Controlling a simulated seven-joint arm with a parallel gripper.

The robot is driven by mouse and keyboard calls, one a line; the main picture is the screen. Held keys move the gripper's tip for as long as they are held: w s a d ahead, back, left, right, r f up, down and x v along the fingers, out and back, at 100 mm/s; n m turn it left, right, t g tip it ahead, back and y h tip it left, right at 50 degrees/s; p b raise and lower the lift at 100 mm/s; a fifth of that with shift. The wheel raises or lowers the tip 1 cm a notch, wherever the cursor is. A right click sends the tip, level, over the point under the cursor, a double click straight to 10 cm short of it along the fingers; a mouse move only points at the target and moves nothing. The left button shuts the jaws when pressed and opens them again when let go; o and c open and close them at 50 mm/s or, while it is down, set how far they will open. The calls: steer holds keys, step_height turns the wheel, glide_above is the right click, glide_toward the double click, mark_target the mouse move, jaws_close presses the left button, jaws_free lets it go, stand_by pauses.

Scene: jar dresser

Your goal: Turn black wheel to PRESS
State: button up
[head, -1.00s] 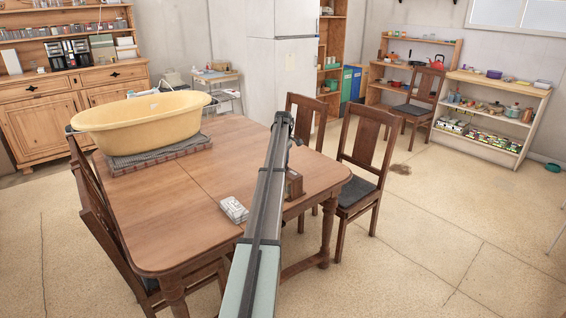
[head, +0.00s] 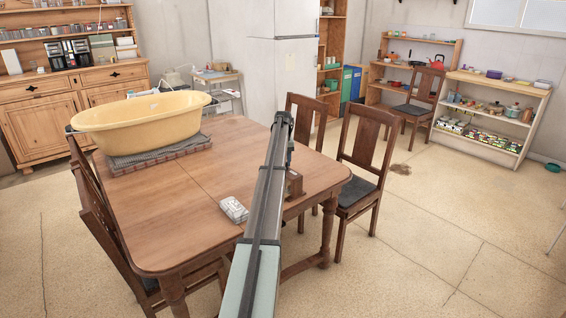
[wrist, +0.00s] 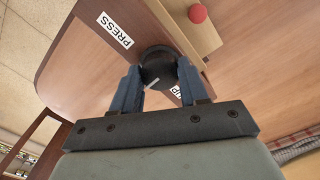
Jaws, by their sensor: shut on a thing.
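The black wheel (wrist: 157,66) shows at the upper middle of the wrist view, with a pale mark on its face. My gripper (wrist: 158,80) is shut on it, one blue finger on each side. A white PRESS label (wrist: 115,30) is up and left of the wheel. A second white label (wrist: 176,91) is to the lower right, partly hidden by a finger. In the head view a small brown wooden box (head: 294,184) stands at the table's right side, partly behind my arm. The wheel cannot be made out there.
A red knob (wrist: 197,13) sits on the wooden part above the wheel. The table (head: 190,205) also bears a yellow tub (head: 140,125) on a brick-like base and a small white packet (head: 234,209). Chairs (head: 362,160) stand at the right edge. The table's front is clear.

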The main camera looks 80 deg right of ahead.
steer(key=m, duration=0.4)
steer(key=shift+m, duration=0.3)
steer(key=m, duration=0.3)
steer(key=shift+m, duration=0.4)
steer(key=m, duration=0.3)
steer(key=shift+m, duration=2.1)
steer(key=o, duration=1.1)
steer(key=shift+c, duration=0.2)
steer(key=shift+r, duration=0.15)
step_height(320, 180, up, 14)
steer(key=shift+f, duration=0.25)
